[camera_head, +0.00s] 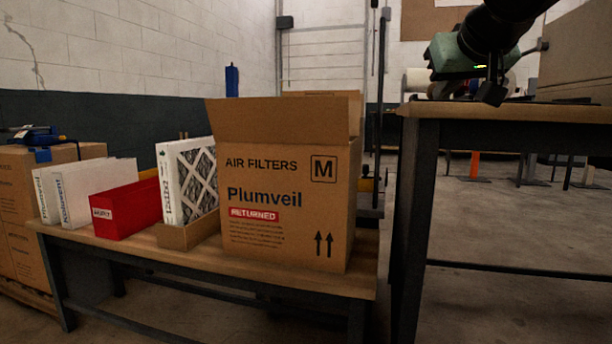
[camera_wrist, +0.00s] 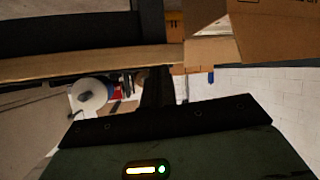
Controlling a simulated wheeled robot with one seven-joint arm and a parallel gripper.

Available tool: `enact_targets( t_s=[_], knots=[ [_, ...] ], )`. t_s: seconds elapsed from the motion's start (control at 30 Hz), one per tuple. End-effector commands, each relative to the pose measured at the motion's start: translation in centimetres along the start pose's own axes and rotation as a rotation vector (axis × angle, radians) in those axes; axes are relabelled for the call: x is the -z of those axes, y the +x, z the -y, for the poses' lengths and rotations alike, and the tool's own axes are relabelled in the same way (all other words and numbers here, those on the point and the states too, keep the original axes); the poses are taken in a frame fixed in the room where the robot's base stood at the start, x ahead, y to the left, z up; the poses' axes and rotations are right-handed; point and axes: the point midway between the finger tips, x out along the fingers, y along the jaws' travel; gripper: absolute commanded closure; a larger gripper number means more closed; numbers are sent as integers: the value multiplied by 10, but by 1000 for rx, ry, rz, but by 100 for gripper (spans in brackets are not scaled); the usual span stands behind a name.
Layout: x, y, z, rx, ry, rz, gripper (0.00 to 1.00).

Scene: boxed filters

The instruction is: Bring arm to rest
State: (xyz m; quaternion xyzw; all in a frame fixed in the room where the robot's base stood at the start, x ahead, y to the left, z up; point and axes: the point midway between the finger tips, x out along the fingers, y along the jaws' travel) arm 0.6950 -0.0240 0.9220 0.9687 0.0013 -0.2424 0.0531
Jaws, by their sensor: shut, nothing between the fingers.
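My gripper (camera_head: 491,93) shows at the top right of the head view, at the end of my black arm, with a green housing. Its dark fingers point down, are shut and hold nothing. In the picture they overlap the edge of the tall right-hand table (camera_head: 560,112); I cannot tell how far they are from it. In the wrist view, which looks upside down, the green housing with small lights fills the bottom, and the dark fingers (camera_wrist: 158,88) stand above it.
An open cardboard box (camera_head: 290,220) marked Plumveil stands on the low bench (camera_head: 330,280). Left of it are a filter (camera_head: 196,180) in a cardboard tray, a red bin (camera_head: 125,208) and white filters (camera_head: 85,190). Open floor (camera_head: 480,225) shows under the right-hand table.

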Motion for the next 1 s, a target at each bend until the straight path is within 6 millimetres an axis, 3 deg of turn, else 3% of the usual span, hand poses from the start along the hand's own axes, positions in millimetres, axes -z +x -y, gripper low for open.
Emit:
enact_targets(
  t_s=[0.1,0.17,0.33,0.5,0.7,0.73,0.8,1.0],
  knots=[
    [-61,4,49,101,-85,181,100],
    [-98,1,72,153,-133,276,100],
    [-207,-31,118,290,-269,542,100],
    [-297,-78,132,390,-383,767,100],
    [-373,-138,123,468,-487,977,100],
    [-382,-147,120,477,-501,1007,100],
    [-358,-154,120,477,-493,992,100],
    [-315,-175,115,475,-492,990,100]
  ],
)
